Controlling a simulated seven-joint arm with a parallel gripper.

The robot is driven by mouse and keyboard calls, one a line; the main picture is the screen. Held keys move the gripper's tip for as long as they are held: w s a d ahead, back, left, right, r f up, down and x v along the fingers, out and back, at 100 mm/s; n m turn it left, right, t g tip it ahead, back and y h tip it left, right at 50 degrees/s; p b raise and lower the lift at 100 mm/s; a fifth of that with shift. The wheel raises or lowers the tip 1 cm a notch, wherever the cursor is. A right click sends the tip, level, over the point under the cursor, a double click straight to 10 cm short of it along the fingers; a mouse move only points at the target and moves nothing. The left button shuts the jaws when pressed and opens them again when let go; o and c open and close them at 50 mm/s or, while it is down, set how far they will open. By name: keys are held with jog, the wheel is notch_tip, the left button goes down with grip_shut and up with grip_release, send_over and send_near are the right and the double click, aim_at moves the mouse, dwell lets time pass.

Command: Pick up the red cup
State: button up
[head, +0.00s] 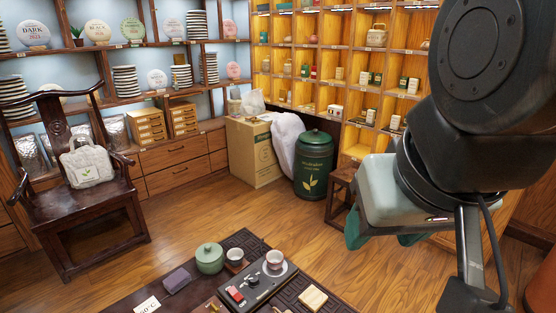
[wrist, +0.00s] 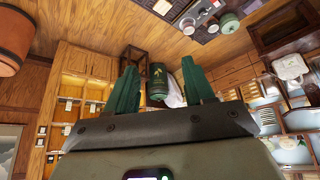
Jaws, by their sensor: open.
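A low dark tea table (head: 225,243) stands at the bottom of the head view. On its black tray (head: 262,287) are a small red object (head: 235,294), whose shape I cannot make out, and a reddish-white cup (head: 274,259) on a pale saucer. Another small cup (head: 234,256) stands to the left of that cup. I cannot tell for certain which is the red cup. My gripper (head: 382,238) is raised at the right, well apart from the table. In the wrist view its green fingers (wrist: 158,66) are spread and empty.
A green lidded jar (head: 209,258), a purple-grey block (head: 177,280) and a wooden coaster (head: 313,298) also sit on the table. Behind are a dark chair (head: 78,208), a green bin (head: 314,165), a cardboard box (head: 254,153) and full shelves. The wooden floor between is clear.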

jog(key=o, duration=0.5)
